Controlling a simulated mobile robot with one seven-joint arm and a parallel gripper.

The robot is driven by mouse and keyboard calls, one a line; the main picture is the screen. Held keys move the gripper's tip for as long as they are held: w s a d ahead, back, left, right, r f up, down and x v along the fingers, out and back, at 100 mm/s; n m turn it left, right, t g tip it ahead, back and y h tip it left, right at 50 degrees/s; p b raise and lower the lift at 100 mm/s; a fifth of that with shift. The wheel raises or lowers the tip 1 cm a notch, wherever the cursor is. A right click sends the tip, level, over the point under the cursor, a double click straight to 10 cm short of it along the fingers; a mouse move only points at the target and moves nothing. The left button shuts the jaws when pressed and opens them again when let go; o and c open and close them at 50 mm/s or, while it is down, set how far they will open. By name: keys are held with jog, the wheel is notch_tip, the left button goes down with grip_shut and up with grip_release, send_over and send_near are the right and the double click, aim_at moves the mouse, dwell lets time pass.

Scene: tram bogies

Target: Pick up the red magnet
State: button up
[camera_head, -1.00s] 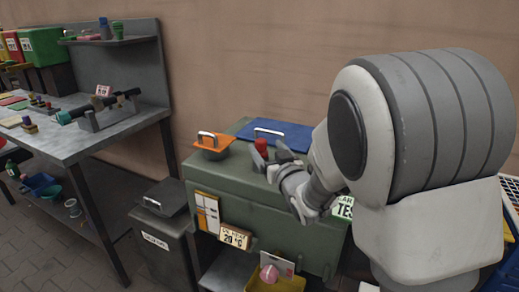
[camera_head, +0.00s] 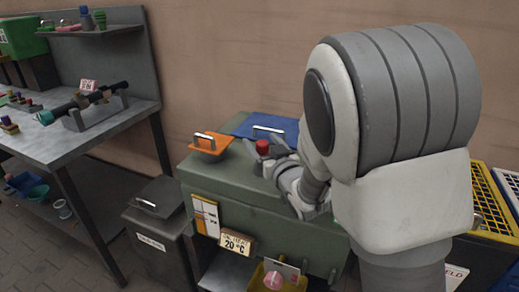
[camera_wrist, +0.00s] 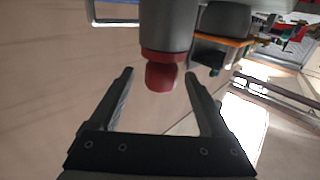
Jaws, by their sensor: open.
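The red magnet (camera_head: 263,147) stands on the green cabinet top, between the orange plate and my gripper. In the wrist view its red end (camera_wrist: 162,76) shows below a grey cylindrical body, between my two fingers. My gripper (camera_head: 266,161) is right at the magnet in the head view, partly overlapping it. In the wrist view my gripper (camera_wrist: 160,73) is open, with a gap on each side of the red end. Whether a finger touches it lower down I cannot tell.
The green cabinet (camera_head: 270,215) carries an orange plate with a handle (camera_head: 210,142) and a blue plate with a handle (camera_head: 245,126). A grey workbench (camera_head: 60,150) stands at left. A dark lidded bin (camera_head: 158,240) is beside the cabinet. A yellow crate (camera_head: 493,205) is at right.

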grip_shut()
dwell(0.5)
jog(key=shift+r, duration=0.15)
